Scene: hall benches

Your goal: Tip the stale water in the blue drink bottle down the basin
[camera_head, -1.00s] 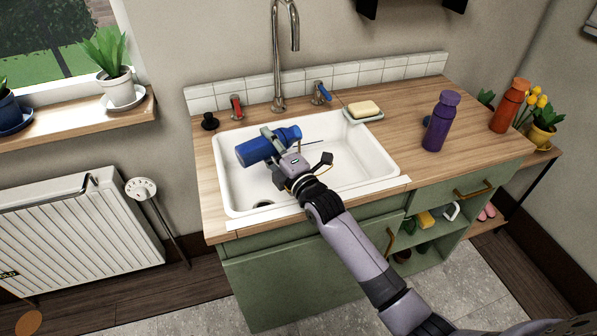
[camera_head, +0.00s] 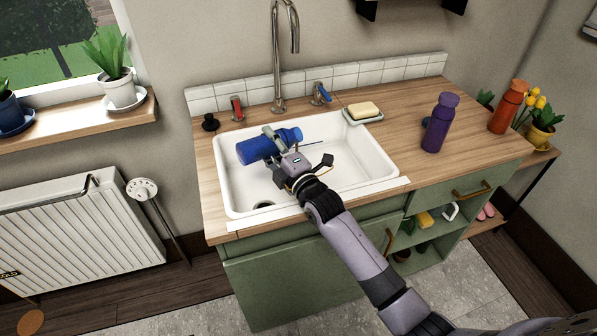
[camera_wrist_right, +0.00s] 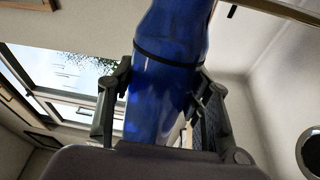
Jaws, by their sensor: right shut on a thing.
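The blue drink bottle (camera_head: 258,149) lies nearly level over the white basin (camera_head: 350,176) in the head view, one end toward the left and the other toward the right. My right gripper (camera_head: 281,144) is shut on it around its middle. In the right wrist view the blue bottle (camera_wrist_right: 160,98) stands between the two dark fingers, with a dark band around it. I see no water running out of it. The drain (camera_head: 264,205) shows at the front left of the basin. My left gripper is not in view.
The tall tap (camera_head: 279,60) rises behind the basin, with a red handle (camera_head: 237,108) and a blue handle (camera_head: 321,94). A soap dish (camera_head: 363,117) sits at the back right rim. A purple bottle (camera_head: 440,124) and an orange bottle (camera_head: 508,107) stand to the right.

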